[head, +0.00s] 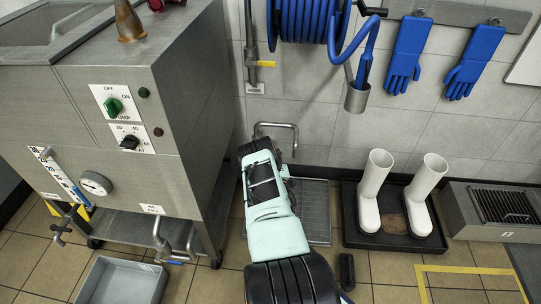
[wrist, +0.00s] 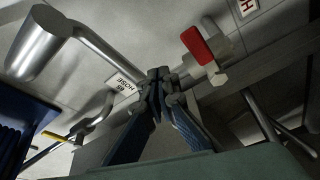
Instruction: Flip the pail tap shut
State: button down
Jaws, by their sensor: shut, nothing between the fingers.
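The wrist view shows a metal wall tap with a red handle (wrist: 197,46) on a valve body (wrist: 214,70); I take this to be the pail tap. The handle sits at an angle to the pipe. My gripper (wrist: 160,76) is shut and empty, its blue-grey fingers brought together left of the red handle, seemingly apart from it. In the head view a bent metal spout (head: 277,126) shows on the wall just past the end of my arm. My arm hides the handle there, and the fingertips are not clear.
A valve with a yellow lever (head: 265,63) is on the wall above, beside the blue hose reel (head: 305,18). A steel mixer cabinet (head: 180,100) stands close on the left. White boots (head: 374,185) stand on a black tray at right. A floor grate (head: 314,205) lies below.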

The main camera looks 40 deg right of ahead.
jog(key=s+a+f+p, duration=0.2)
jog(key=s+a, duration=0.4)
jog(key=a, duration=0.1)
jog(key=shift+f+p, duration=0.35)
jog(key=shift+f, duration=0.05)
jog(key=shift+w+r, duration=0.1)
